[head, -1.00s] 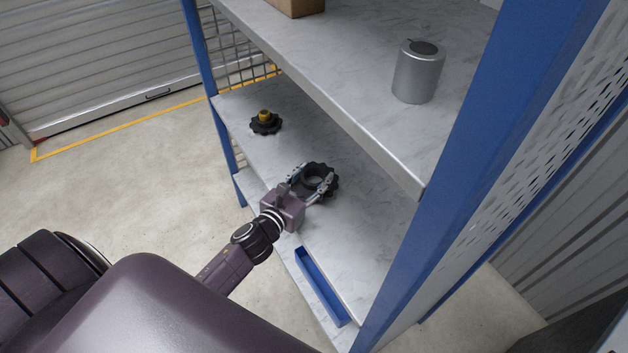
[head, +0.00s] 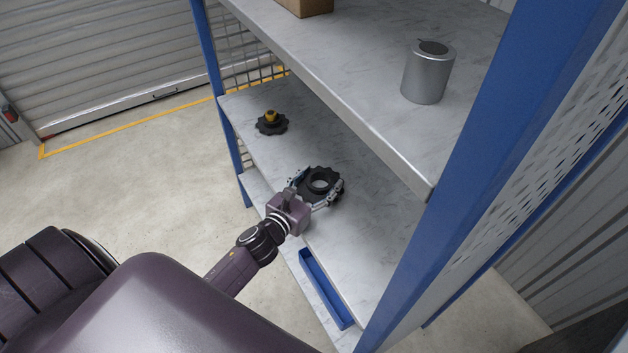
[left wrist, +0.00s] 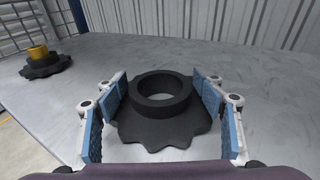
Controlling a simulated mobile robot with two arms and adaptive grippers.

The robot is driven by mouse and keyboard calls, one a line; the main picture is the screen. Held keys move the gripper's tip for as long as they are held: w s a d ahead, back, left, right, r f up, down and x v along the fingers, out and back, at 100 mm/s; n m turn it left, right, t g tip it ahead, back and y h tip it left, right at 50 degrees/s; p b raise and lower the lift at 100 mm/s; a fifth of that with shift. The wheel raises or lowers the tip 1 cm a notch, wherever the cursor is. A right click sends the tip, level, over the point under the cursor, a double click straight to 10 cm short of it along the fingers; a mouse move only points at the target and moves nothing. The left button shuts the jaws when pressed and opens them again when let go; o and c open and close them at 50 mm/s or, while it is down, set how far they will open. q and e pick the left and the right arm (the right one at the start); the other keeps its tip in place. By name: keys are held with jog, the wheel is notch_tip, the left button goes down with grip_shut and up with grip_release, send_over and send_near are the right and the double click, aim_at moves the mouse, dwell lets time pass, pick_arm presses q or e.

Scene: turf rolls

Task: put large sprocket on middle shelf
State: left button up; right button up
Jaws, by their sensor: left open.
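The large black sprocket (head: 321,181) lies flat on the middle shelf (head: 355,235). It has a raised ring hub around a centre hole. In the left wrist view the sprocket (left wrist: 162,115) sits between the blue pads of my left gripper (left wrist: 155,112). In the head view my left gripper (head: 314,190) is at the sprocket's near side, its fingers open on either side of it. In the left wrist view the pads stand close to the hub, over the toothed rim; whether they touch it I cannot tell. My right gripper is not in view.
A smaller black sprocket with a yellow hub (head: 271,122) sits further left on the same shelf. A grey metal cylinder (head: 428,72) and a cardboard box (head: 306,6) are on the shelf above. A blue tray (head: 325,290) lies on the shelf below. A blue post (head: 450,180) stands at right.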

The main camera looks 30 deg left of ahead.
pick_arm(q)
jog(key=s, duration=0.4)
jog(key=s+r, duration=0.1)
jog(key=s, duration=0.3)
jog(key=s+r+p, duration=0.1)
jog(key=s, duration=0.3)
jog(key=shift+a, duration=0.25)
jog(key=shift+w, duration=0.1)
